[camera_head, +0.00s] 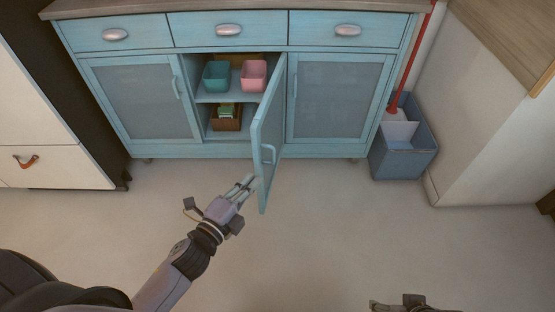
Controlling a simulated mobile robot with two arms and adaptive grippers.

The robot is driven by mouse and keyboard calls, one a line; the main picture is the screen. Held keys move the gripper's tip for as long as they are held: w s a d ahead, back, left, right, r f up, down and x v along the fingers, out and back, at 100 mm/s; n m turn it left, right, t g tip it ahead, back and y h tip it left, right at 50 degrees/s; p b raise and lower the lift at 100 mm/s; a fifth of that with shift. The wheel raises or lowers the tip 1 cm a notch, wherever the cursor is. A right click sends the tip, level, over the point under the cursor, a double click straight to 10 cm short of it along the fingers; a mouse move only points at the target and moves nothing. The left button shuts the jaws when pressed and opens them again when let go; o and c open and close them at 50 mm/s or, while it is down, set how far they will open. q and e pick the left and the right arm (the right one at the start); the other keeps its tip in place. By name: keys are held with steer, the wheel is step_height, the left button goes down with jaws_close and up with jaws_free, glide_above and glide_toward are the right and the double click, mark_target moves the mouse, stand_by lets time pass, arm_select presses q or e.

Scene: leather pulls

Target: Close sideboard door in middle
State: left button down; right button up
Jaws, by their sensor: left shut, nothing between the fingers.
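The middle door (268,130) of the blue sideboard (185,146) stands wide open, swung out toward me from its hinges on the right. My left gripper (247,183) is shut and empty. Its fingertips are just left of the door's free edge; I cannot tell whether they touch it. The opened compartment shows a teal bin (216,76) and a pink bin (254,75) on the shelf, and a brown basket (226,120) below. Part of my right gripper (400,304) shows at the bottom edge; its fingers are unclear.
The left door (145,98) and right door (332,98) of the sideboard are shut, as are the drawers above. A blue-grey bucket (406,160) with a red-handled tool stands right of the sideboard. A white cabinet (50,150) is at left. The floor in front is clear.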

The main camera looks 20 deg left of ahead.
arm_select(q)
steer(key=w+r+m+b, duration=0.1)
steer(key=w+r, duration=0.1)
steer(key=w, duration=0.7)
steer(key=shift+w+d+r+t+h, duration=0.15)
steer(key=shift+w+r+t+h, duration=0.15)
steer(key=shift+r+h, duration=0.1)
arm_select(e)
steer(key=shift+s+d+r, duration=0.2)
steer(key=shift+s+r, duration=0.2)
steer(key=shift+s, duration=0.05)
